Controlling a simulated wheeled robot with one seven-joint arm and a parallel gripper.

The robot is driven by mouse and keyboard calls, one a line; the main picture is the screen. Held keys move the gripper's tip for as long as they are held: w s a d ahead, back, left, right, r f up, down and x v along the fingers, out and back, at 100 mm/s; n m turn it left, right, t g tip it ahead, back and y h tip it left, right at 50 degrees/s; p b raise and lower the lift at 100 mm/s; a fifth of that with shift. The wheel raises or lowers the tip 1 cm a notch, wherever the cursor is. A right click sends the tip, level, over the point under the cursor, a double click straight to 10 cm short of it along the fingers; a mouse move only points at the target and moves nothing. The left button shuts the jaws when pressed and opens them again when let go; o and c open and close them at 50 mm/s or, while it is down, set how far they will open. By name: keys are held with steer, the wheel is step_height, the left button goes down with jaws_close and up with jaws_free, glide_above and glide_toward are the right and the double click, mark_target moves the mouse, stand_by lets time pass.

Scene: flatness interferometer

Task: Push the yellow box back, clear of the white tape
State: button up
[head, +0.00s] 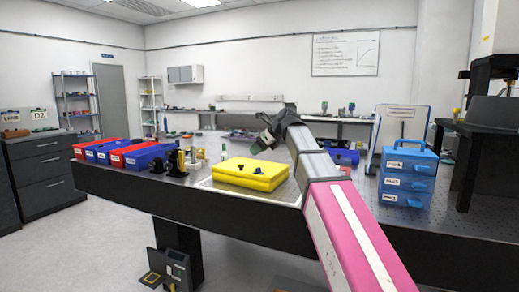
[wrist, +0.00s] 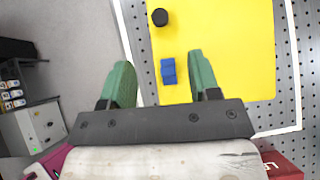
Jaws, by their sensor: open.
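The yellow box (head: 250,177) is a flat, wide block lying on the dark bench top near its front edge. A black knob (wrist: 160,17) and a small blue piece (wrist: 168,71) sit on its top. White tape (wrist: 294,60) runs along the bench around the box; in the head view a pale strip (head: 283,204) shows in front of it. I cannot tell how closely the box's front edge meets the tape. My gripper (head: 262,145) is above the box. In the wrist view my green-fingered gripper (wrist: 163,80) is open and empty, with the box below.
Red and blue bins (head: 146,156) and black mounts (head: 178,161) stand left of the box. A blue drawer unit (head: 408,177) stands to the right. A small bottle (head: 224,153) stands behind the box. The bench's front edge lies close in front.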

mark_target(242, 165)
steer(key=x, duration=1.1)
steer(key=shift+r, duration=0.1)
jaws_close()
